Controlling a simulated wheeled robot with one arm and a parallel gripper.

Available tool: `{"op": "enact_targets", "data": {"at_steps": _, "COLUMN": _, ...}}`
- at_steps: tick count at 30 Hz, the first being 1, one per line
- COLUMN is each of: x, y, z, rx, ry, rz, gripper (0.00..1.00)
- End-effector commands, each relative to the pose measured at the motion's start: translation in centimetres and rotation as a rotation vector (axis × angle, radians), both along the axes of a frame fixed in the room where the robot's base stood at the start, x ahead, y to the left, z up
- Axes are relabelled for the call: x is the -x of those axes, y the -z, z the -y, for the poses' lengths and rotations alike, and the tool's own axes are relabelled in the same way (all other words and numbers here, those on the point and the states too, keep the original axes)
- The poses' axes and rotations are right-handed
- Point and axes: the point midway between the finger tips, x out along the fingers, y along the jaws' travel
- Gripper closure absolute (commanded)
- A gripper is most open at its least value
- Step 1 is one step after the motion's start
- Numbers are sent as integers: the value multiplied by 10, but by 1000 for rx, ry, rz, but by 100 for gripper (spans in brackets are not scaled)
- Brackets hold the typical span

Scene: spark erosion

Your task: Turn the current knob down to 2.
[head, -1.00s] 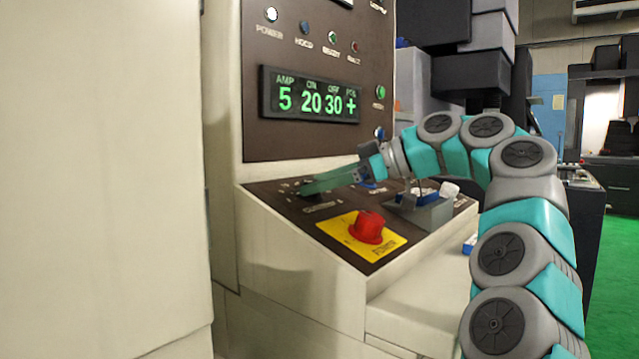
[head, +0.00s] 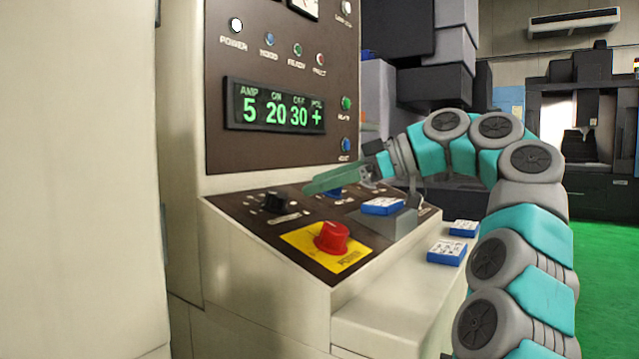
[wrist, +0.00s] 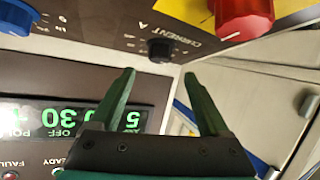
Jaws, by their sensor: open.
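The current knob (head: 275,202) is a small black knob at the left of the sloped dark control panel (head: 250,215). In the wrist view the black knob (wrist: 160,50) stands beside the upside-down word CURRENT, beyond and roughly between my fingertips. My gripper (head: 310,186) has green fingers and hovers above the panel, right of and a little above the knob in the head view. In the wrist view my gripper (wrist: 159,78) is open and empty, apart from the knob. The green display (head: 275,111) reads AMP 5, ON 20, OFF 30, POL +.
A red POWER knob (head: 332,237) on a yellow plate sits at the panel's front. A blue knob (head: 332,193) is partly behind my gripper. A blue-and-white box (head: 383,206) rests on a grey stand, and more boxes (head: 447,251) lie on the cream ledge at right.

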Motion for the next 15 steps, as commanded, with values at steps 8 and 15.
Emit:
{"op": "enact_targets", "data": {"at_steps": 8, "x": 0, "y": 0, "z": 0, "rx": 0, "ry": 0, "rz": -1, "gripper": 20}}
{"op": "enact_targets", "data": {"at_steps": 15, "x": 4, "y": 8, "z": -23, "rx": -3, "ry": 125, "rz": -124, "gripper": 20}}
